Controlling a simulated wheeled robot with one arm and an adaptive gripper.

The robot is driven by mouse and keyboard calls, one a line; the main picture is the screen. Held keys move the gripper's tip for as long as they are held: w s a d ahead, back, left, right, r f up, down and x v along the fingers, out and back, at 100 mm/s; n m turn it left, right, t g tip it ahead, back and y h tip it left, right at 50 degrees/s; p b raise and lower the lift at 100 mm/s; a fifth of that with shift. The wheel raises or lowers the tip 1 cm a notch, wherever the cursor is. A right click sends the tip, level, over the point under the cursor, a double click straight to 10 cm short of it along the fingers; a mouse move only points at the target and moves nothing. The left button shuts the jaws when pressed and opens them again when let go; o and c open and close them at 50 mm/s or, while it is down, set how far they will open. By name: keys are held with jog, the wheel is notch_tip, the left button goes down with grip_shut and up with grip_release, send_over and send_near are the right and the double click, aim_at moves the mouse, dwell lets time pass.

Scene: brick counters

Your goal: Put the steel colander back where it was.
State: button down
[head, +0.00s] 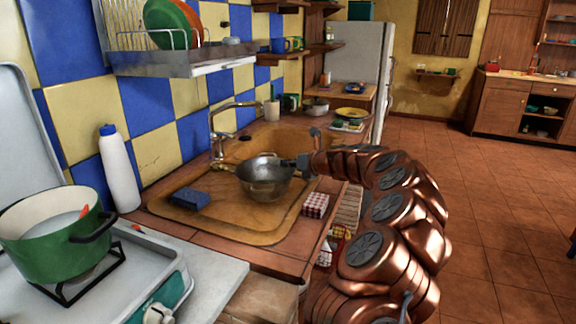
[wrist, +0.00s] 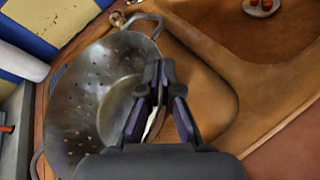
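The steel colander (head: 264,182) is over the wooden drainboard (head: 221,222) in front of the sink basin; I cannot tell if it touches the board. It is a round metal bowl with small holes and loop handles. In the wrist view the colander (wrist: 84,88) fills the left side, its perforated inside facing the camera. My gripper (head: 300,163) reaches in from the right to the colander's right rim. In the wrist view my gripper (wrist: 160,66) has its fingertips drawn close together at the rim, seemingly pinching it. The fingers hide that part of the rim.
A blue sponge (head: 188,197) lies left of the colander. A checkered box (head: 315,205) stands at the counter's front edge. The faucet (head: 220,135) rises behind, and a white bottle (head: 119,170) and green pot (head: 52,232) are at left. A dish rack (head: 180,62) hangs above.

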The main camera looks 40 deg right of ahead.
jog(key=c, duration=1.8)
grip_release()
jog(key=shift+f, duration=0.1)
jog(key=o, duration=0.5)
jog(key=shift+s+d+r, duration=0.1)
jog(key=shift+s+r, duration=0.15)
jog(key=shift+s, duration=0.05)
jog(key=v, duration=1.1)
jog(key=shift+s+r+p, duration=0.1)
jog(key=shift+s+p, duration=0.1)
jog(key=shift+p, duration=0.15)
